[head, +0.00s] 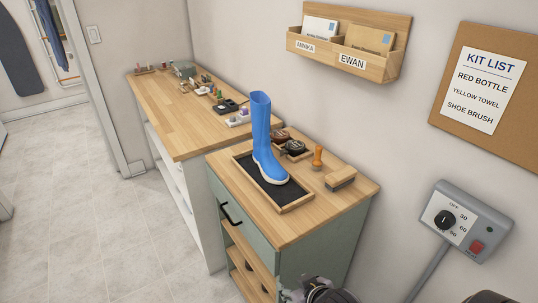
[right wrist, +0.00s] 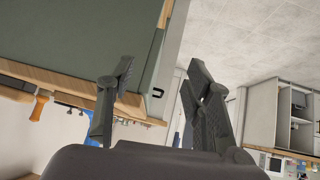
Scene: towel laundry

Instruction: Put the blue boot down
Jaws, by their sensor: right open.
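The blue boot (head: 262,135) stands upright in the head view, its pale sole on the dark mat of a wooden-rimmed tray (head: 296,204). The tray lies on the wooden top of the green cabinet (head: 328,241). My right gripper (head: 296,293) shows at the bottom edge of the head view, below the cabinet top and apart from the boot. In the right wrist view its two dark fingers (right wrist: 160,88) are spread, with nothing between them. My left gripper is in neither view.
Tins (head: 293,147), an orange-handled tool (head: 317,158) and a brush (head: 341,178) sit behind the tray. A longer wooden counter (head: 165,112) with small items adjoins at left. A grey control box (head: 465,222) is on the right wall. The tiled floor at left is clear.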

